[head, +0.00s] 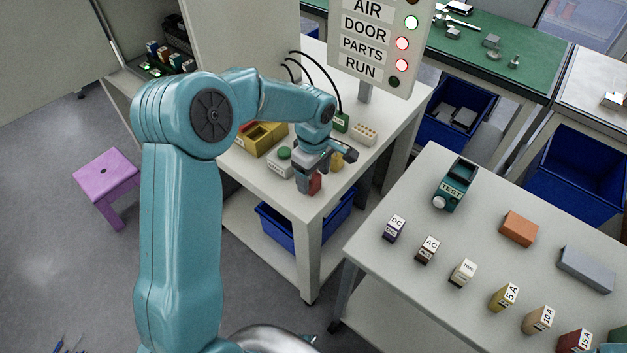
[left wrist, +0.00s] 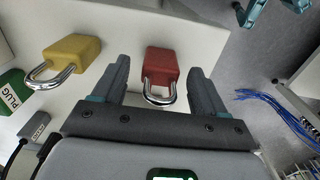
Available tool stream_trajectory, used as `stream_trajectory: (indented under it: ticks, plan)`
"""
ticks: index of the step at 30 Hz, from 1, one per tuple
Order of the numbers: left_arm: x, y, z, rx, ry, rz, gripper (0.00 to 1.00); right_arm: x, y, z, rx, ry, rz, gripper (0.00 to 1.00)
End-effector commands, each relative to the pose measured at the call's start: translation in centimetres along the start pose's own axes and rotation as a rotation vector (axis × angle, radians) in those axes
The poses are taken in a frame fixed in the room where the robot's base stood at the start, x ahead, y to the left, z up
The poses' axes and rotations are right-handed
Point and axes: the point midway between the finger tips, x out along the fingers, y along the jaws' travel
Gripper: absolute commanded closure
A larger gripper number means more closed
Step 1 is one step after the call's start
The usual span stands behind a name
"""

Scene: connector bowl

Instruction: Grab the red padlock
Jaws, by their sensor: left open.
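The red padlock (left wrist: 160,68) lies on the white table between the two fingers of my left gripper (left wrist: 159,80) in the left wrist view, its silver shackle pointing toward the gripper's palm. The fingers stand apart, with a gap visible on each side of the padlock. In the head view, my left gripper (head: 311,184) is low over the table's front corner, and the red padlock (head: 315,184) is partly hidden by it. A yellow padlock (left wrist: 75,52) lies to the left in the left wrist view. My right gripper is not seen.
A green PLUG-labelled part (left wrist: 12,90) and a grey connector (left wrist: 36,126) lie left in the left wrist view. The table edge is close to the red padlock.

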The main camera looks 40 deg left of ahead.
Motion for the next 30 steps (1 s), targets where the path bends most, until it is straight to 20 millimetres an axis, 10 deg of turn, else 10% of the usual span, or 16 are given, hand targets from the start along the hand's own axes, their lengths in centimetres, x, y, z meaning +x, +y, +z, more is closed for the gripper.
stream_trajectory:
  ticks: [5, 11, 23, 30]
  plan:
    - [0.0, 0.0, 0.0, 0.000, 0.000, 0.001, 0.28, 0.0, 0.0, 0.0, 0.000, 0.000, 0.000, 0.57]
    - [0.0, 0.0, 0.0, 0.000, 0.000, 0.000, 0.90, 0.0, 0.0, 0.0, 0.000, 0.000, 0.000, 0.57]
    - [-0.8, 0.1, 0.0, 0.000, 0.001, 0.004, 0.91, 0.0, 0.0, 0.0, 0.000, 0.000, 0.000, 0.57]
    - [-5.3, 0.1, 0.0, -0.001, 0.002, 0.008, 0.91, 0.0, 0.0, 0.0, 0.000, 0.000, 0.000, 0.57]
